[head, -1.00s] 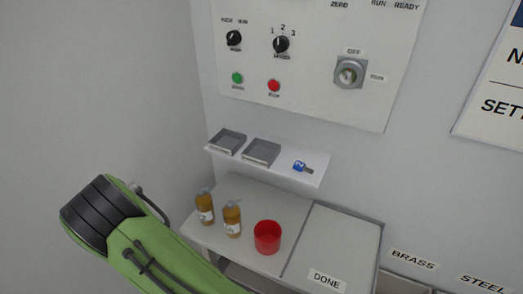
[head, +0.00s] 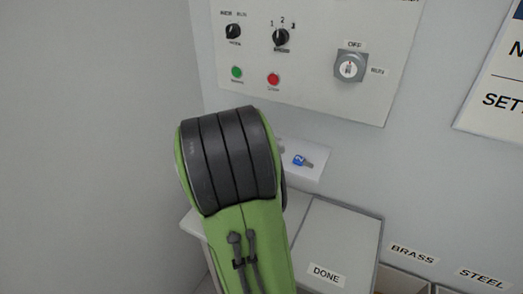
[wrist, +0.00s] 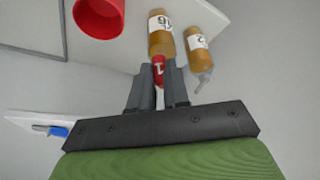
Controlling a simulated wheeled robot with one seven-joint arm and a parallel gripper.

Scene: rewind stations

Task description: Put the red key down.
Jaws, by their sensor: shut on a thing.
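The red key (wrist: 158,72) is between the two fingers of my gripper (wrist: 158,85) in the wrist view. The fingers are shut on it, and it is held off any surface as far as I can tell. An amber bottle (wrist: 161,36) shows just beyond the fingertips; I cannot tell how far apart they are. In the head view my arm hides the gripper and the red key.
A blue key (head: 302,160) lies on the small white shelf (head: 312,178). A second amber bottle (wrist: 199,48) and a red cup (wrist: 98,14) stand on the white surface. The DONE box (head: 335,235) is right of my arm. A control panel (head: 310,85) hangs above.

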